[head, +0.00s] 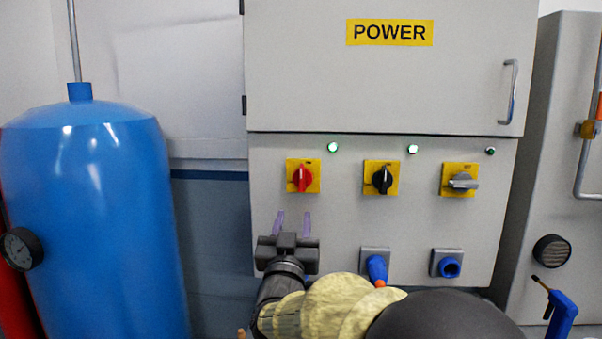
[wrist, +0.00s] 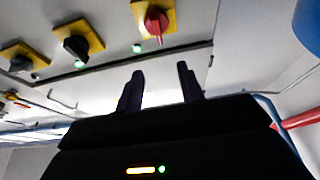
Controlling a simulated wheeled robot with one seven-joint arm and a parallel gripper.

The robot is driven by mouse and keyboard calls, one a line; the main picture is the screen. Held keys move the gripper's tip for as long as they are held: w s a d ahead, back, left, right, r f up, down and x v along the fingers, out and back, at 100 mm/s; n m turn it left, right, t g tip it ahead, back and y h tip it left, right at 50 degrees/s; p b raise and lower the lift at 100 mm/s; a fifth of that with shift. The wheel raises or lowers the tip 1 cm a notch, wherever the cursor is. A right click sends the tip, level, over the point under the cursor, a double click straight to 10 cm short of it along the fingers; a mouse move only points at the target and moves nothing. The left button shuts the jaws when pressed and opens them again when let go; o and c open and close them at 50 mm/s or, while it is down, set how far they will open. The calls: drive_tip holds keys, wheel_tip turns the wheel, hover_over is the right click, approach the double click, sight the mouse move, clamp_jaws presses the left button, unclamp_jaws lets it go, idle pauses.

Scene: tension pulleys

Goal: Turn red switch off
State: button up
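The red switch (head: 302,178) is a red rotary knob on a yellow plate, at the left of a row of switches on the grey power cabinet (head: 330,235). Its handle stands close to upright in the head view. A green lamp (head: 333,147) beside it is lit. The red switch also shows in the wrist view (wrist: 156,24), near the top. My gripper (head: 293,222) is below the red switch, fingers pointing up. In the wrist view its two fingers (wrist: 160,88) are apart with nothing between them, and apart from the switch.
A black switch (head: 381,179) and a grey switch (head: 462,181) sit to the right on yellow plates. Blue sockets (head: 448,267) are below. A blue tank (head: 95,215) with a gauge (head: 20,249) stands left. A door handle (head: 509,92) juts out above right.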

sight(301, 174)
drive_tip(key=p+x, duration=0.5)
drive_tip(key=x, duration=1.2)
drive_tip(key=shift+w+r, duration=0.1)
drive_tip(key=shift+w, duration=0.05)
clamp_jaws()
